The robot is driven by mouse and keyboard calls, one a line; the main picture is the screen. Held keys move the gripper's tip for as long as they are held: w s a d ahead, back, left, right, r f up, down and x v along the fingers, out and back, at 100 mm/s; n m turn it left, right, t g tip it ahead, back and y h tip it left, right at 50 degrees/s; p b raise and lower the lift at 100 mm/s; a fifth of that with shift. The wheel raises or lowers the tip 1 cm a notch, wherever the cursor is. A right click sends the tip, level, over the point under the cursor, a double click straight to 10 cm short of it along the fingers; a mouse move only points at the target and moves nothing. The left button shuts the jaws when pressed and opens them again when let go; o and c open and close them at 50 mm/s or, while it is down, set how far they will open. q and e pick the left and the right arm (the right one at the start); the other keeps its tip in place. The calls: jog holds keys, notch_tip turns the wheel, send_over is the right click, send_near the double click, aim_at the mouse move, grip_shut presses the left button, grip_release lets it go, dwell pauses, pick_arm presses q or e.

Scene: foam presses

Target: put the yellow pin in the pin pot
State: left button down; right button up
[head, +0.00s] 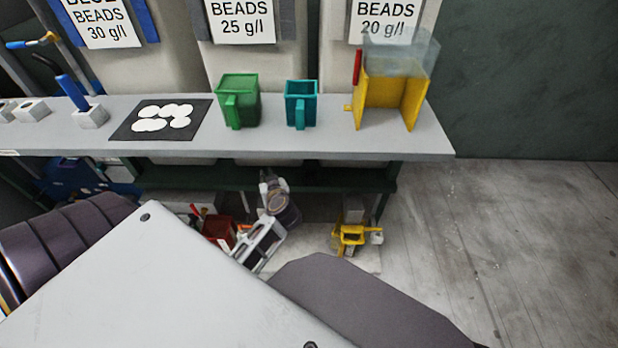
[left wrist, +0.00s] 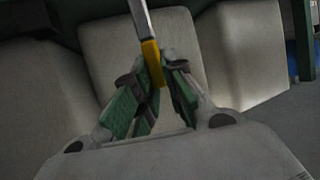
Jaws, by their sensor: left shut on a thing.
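In the left wrist view, my left gripper (left wrist: 158,84) is shut on the yellow pin (left wrist: 151,64). Its fingers have green pads, and a yellow band and a grey metal shaft stick out beyond them. The grip hides the rest of the pin. In the head view, a thick blue-handled piece (head: 72,92) stands in a small pale block (head: 91,117) at the bench's left. Another pale block with a dark hole (head: 32,111) is beside it. I cannot tell which thing is the pin pot. My right gripper is not recognisable in either view.
On the grey bench (head: 330,143) stand a green jug (head: 240,102), a teal jug (head: 300,105) and a yellow stand (head: 385,95). A dark mat (head: 125,128) holds several white discs. A yellow fixture (head: 350,237) is low below the bench. The floor (head: 510,230) at right is clear.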

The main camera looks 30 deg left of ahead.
pick_arm(q)
jog(key=shift+w, duration=0.15)
pick_arm(e)
notch_tip(320, 180, up, 6)
jog(key=a+t+b, duration=0.1)
jog(key=b, duration=0.4)
pick_arm(q)
jog(key=w+d+f+b, duration=0.1)
jog(key=w+d+b, duration=0.1)
jog(key=w, duration=0.7)
jog(key=w+d+f+b, duration=0.1)
jog(key=w+d+f, duration=0.1)
jog(key=w, duration=0.7)
jog(key=shift+w+d+b, duration=0.35)
jog(key=shift+w, duration=0.05)
pick_arm(e)
notch_tip(320, 180, down, 9)
jog(key=w+a+t+y, duration=0.1)
jog(key=a+y, duration=0.1)
jog(key=shift+w+a+t, duration=0.3)
jog(key=shift+a+t, duration=0.1)
pick_arm(q)
jog(key=shift+f, duration=0.15)
